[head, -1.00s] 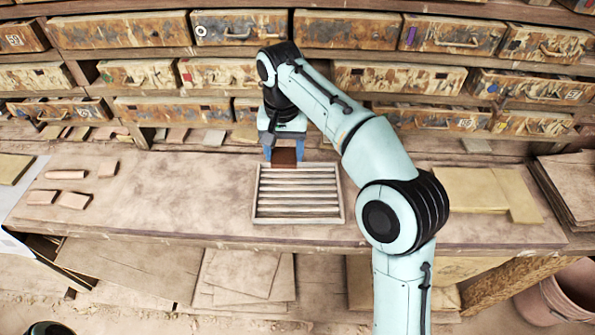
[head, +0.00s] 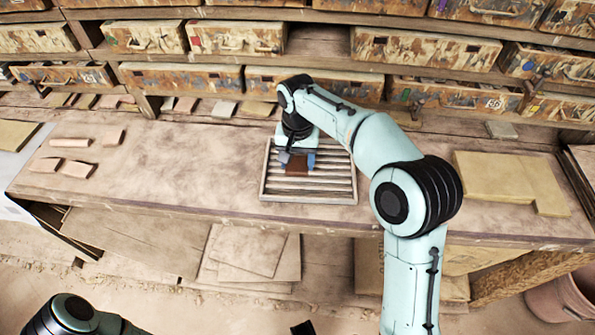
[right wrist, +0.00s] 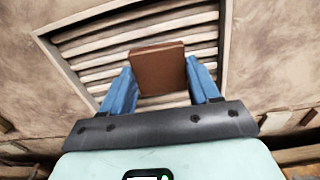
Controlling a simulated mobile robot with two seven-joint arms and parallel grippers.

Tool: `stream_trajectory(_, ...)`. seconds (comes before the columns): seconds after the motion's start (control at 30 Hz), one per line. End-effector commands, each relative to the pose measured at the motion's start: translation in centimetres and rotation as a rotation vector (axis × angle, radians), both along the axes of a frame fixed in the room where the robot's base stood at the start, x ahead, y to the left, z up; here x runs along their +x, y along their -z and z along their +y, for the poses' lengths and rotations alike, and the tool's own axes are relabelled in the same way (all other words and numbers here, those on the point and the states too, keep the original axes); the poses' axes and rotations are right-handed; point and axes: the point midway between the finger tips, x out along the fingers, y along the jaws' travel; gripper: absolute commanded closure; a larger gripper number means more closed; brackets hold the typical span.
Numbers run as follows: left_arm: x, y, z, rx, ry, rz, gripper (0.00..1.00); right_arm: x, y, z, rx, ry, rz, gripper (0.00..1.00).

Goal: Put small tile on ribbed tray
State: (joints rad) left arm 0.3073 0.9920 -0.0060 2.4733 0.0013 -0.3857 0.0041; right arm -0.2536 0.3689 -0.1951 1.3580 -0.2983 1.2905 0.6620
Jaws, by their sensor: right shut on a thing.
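The small tile (head: 297,170) is dark brown and square. My right gripper (head: 298,162) is shut on it, with a blue finger at each side. In the right wrist view the tile (right wrist: 158,68) sits between the fingertips (right wrist: 160,72), over the slats. The ribbed tray (head: 310,201) is a pale wooden frame with parallel slats, on the workbench. The tile is over the tray's upper middle part; whether it touches the slats I cannot tell. The gripper hides part of the tray's back rim. My left gripper is not clearly in view.
Several small pinkish tiles (head: 76,169) lie on the bench (head: 180,170) at the left. Yellowish boards (head: 495,177) lie at the right. Drawers (head: 425,47) line the back. The bench between the pinkish tiles and the tray is clear.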

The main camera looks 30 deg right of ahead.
Motion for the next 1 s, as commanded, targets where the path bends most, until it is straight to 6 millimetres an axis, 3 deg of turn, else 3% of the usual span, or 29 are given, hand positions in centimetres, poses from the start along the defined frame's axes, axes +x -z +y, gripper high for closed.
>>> stream_trajectory(0.3, -0.3, 0.7, 0.0, 0.0, 0.0, 0.003, 0.57, 0.0, 4.0, 0.0, 0.0, 0.0, 0.001, 0.71)
stream_trajectory(0.77, -0.4, 0.9, 0.0, 0.0, 0.0, 0.004, 0.57, 0.0, 4.8, 0.0, 0.0, 0.0, 0.0, 0.71)
stream_trajectory(0.8, -0.4, 0.9, 0.0, 0.0, 0.0, 0.003, 0.57, 0.0, 4.8, 0.0, 0.0, 0.0, 0.0, 0.29)
stream_trajectory(0.83, -0.4, 0.9, 0.0, 0.0, 0.0, 0.003, 0.57, 0.0, 4.8, 0.0, 0.0, 0.0, 0.0, 0.19)
stream_trajectory(0.87, -0.4, 0.9, 0.0, 0.0, 0.0, 0.003, 0.57, 0.0, 4.8, 0.0, 0.0, 0.0, 0.0, 0.14)
stream_trajectory(1.0, -0.4, 0.8, 0.0, 0.0, 0.0, 0.003, 0.57, 0.0, 4.8, 0.0, 0.0, 0.0, 0.0, 0.14)
